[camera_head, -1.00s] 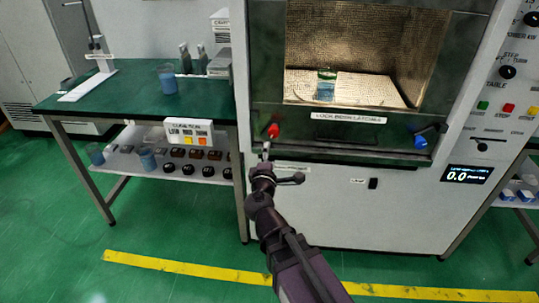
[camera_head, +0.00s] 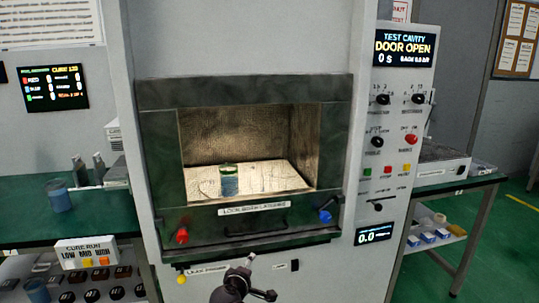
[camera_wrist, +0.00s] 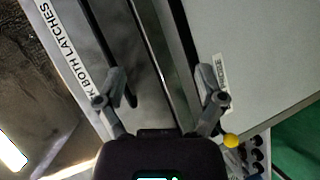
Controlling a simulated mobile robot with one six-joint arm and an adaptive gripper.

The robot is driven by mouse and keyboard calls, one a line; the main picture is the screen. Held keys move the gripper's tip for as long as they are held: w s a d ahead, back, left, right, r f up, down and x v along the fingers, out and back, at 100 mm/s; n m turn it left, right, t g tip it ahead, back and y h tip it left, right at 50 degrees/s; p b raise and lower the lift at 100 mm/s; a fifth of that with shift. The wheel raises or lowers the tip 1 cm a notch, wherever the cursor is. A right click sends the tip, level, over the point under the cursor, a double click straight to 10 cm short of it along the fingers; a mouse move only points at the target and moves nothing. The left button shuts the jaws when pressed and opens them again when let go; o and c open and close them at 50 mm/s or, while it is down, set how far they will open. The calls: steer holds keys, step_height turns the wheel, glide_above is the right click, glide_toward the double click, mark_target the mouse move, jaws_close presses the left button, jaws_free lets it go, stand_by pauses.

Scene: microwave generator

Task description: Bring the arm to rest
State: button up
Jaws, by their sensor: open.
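My gripper (camera_head: 262,276) is at the bottom of the head view, in front of the panel below the microwave chamber. Its fingers are spread apart and empty. In the wrist view my gripper (camera_wrist: 163,74) shows both fingers apart over the chamber's front edge, with nothing between them. Most of my arm is cut off by the bottom of the head view. The chamber (camera_head: 240,145) is open, and a jar of blue content (camera_head: 229,182) stands inside on the light floor plate.
A red knob (camera_head: 182,236) and a blue knob (camera_head: 325,216) sit on the chamber's lower front. A control panel (camera_head: 395,140) is at the right; its display reads "DOOR OPEN". A green bench (camera_head: 95,215) with a blue beaker (camera_head: 59,196) stands left.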

steer(key=s+d+f+m+g+h, duration=0.1)
steer(key=d+f+m+g, duration=0.3)
steer(key=d, duration=0.3)
steer(key=s+d+f+m+g+h, duration=0.1)
steer(key=d+f+m+g, duration=0.25)
steer(key=d, duration=0.45)
steer(key=s+d+f+m+g+y, duration=0.5)
steer(key=s+d+m+g, duration=0.1)
steer(key=s+d, duration=0.25)
step_height(320, 180, up, 24)
steer(key=p, duration=2.3)
steer(key=shift+a+f+p, duration=0.15)
steer(key=shift+a+p, duration=0.1)
steer(key=shift+p, duration=0.05)
